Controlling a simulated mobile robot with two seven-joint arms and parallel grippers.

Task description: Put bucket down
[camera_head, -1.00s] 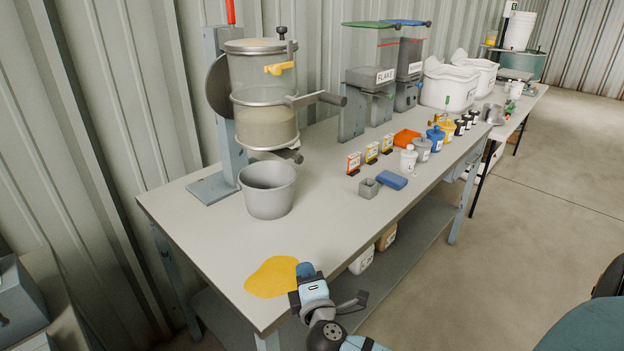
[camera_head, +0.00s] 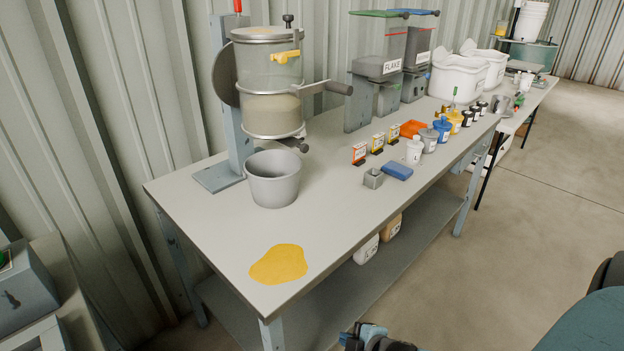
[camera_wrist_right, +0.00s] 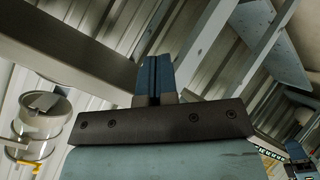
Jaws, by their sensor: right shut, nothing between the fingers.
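The grey bucket (camera_head: 272,182) stands upright on the grey workbench (camera_head: 335,205), just below and in front of the clear-walled dispenser (camera_head: 268,88). Nothing holds it. My right gripper (camera_head: 366,334) is at the bottom edge of the head view, off the bench's front edge and well away from the bucket. In the right wrist view its blue fingers (camera_wrist_right: 155,78) are together with nothing between them. My left gripper does not show in the head view.
A flat yellow patch (camera_head: 279,264) lies on the bench's near corner. Two bins, one labelled FLAKE (camera_head: 380,70), and white tubs (camera_head: 455,82) stand behind. The bench front between bucket and patch is clear.

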